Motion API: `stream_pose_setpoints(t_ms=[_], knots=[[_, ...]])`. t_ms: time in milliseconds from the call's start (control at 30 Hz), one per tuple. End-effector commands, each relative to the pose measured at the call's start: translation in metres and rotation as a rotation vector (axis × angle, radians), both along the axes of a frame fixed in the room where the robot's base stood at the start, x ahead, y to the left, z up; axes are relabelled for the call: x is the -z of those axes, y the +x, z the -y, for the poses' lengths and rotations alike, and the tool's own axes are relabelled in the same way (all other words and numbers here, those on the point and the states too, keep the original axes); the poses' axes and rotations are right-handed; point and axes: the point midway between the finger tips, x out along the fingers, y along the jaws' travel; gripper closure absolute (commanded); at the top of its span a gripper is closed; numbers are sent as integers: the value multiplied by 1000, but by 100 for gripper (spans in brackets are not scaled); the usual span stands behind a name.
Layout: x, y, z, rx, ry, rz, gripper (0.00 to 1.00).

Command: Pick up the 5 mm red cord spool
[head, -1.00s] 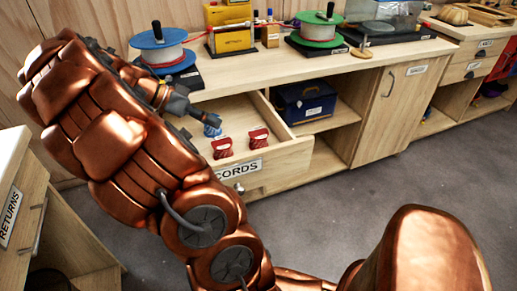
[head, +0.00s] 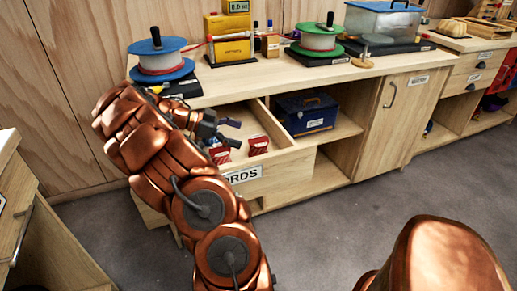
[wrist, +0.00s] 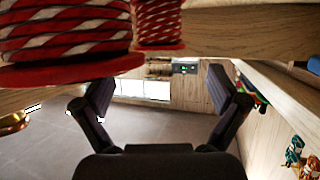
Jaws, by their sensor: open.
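Two red cord spools stand in the open drawer (head: 287,168), a left one (head: 219,155) and a right one (head: 258,145). Their labels are too small to read, so I cannot tell which is 5 mm. My gripper (head: 233,133) is open and empty, above the drawer by the left spool, which it partly hides. In the wrist view, a large red-and-white wound spool (wrist: 65,35) fills the upper left, with a smaller one (wrist: 158,22) beside it. Both lie above the open fingers (wrist: 163,95) in the picture, not between them.
The worktop (head: 290,78) above the drawer carries a blue spool (head: 160,60), a yellow box (head: 231,38) and a green spool (head: 318,40). A blue case (head: 306,112) sits on the shelf right of the drawer. The grey floor in front is clear.

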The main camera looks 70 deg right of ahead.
Motion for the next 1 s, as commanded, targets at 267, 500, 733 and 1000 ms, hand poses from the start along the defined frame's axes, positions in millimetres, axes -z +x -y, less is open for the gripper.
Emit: stream_pose_setpoints(t_ms=[267,500,733,1000], knots=[[11,-19,8,-1,0,1,4],[22,-42,17,-1,1,1,4],[22,-42,18,-2,1,2,6],[22,-42,18,-3,1,2,34]])
